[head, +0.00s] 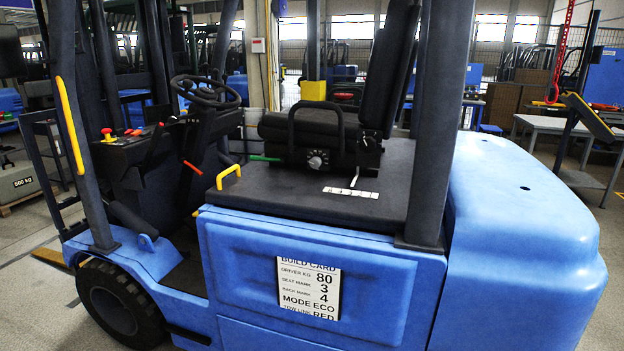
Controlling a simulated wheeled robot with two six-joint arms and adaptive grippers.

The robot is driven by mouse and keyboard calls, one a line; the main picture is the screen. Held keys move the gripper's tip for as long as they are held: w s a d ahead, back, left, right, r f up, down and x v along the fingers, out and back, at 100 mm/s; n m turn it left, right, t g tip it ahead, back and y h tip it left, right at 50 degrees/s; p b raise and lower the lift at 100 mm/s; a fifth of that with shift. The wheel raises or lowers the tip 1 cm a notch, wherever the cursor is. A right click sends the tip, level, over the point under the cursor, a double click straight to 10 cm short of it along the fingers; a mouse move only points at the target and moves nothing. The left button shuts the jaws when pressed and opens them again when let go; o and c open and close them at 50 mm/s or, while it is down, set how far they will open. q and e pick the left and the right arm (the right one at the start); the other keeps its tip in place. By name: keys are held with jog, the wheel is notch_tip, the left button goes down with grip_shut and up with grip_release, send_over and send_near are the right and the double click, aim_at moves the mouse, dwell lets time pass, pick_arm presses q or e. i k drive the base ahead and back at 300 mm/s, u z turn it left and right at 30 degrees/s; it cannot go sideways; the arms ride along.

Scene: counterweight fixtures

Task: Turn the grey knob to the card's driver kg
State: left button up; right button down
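The grey knob (317,162) is small and round, on the dark side of the seat base (345,150). Pale marks surround it, too small to read. The build card (308,288) is white, fixed to the blue side panel below the seat. It reads driver kg 80, seat mark 3, back mark 4, mode ECO, with a cropped-looking bottom line ending in RED. Neither of my grippers is in the head view.
A blue forklift (520,220) fills the view. Near the knob are a green lever (265,158), a white lever (354,177) above a marked strip (350,192), and a yellow handle (229,177). A dark pillar (440,120) stands right of the seat.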

aim_at(315, 162)
jog(key=z, duration=0.9)
jog(key=i, duration=1.05)
jog(key=u, duration=0.35)
